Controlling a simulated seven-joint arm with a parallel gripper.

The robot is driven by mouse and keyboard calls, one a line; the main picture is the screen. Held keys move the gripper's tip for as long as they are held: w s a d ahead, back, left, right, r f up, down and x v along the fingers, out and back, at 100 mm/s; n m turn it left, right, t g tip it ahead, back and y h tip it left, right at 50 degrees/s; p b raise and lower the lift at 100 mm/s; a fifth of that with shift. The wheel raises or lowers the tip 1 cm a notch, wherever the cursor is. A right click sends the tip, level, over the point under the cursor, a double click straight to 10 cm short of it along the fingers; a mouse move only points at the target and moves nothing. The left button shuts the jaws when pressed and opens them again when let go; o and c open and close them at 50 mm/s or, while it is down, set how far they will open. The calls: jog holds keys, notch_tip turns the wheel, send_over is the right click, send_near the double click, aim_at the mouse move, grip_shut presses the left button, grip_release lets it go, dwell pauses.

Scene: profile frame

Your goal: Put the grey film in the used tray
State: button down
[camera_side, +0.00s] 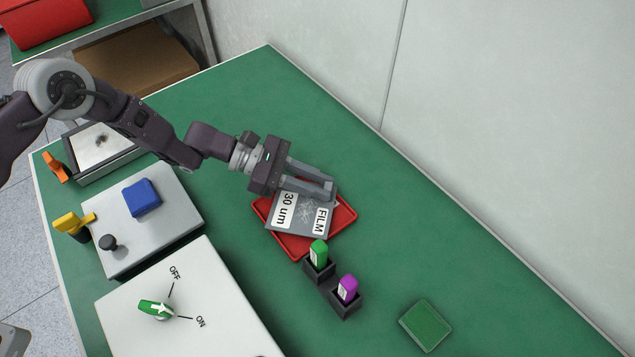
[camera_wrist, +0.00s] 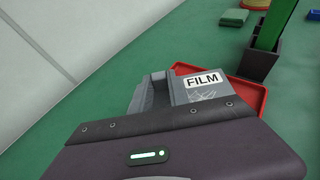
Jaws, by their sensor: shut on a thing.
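The grey film (camera_side: 299,212), marked "30 um" and "FILM", is a flat sheet over the red tray (camera_side: 288,248). My gripper (camera_side: 322,190) is shut on the film's upper edge in the side view. The film covers most of the tray's inside, and red rim shows around it. I cannot tell whether the film touches the tray floor. In the wrist view, the film (camera_wrist: 205,85) sits in front of my gripper (camera_wrist: 160,92), with the red tray (camera_wrist: 250,92) behind it and to the right.
A dark holder (camera_side: 345,302) with a green-topped and a purple-topped item stands just below the tray. A green block (camera_side: 425,325) lies at lower right. A white panel with an OFF/ON knob (camera_side: 156,309) and a grey box with a blue block (camera_side: 142,197) are at left. The green table is clear at upper right.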

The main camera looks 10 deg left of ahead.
aim_at(284, 190)
jog(key=shift+f, duration=0.1)
jog(key=c, duration=1.3)
grip_release()
jog(key=shift+f, duration=0.1)
jog(key=v, duration=0.7)
jog(key=shift+s+a+f, duration=0.25)
jog(key=shift+s+f, duration=0.05)
jog(key=shift+s, duration=0.1)
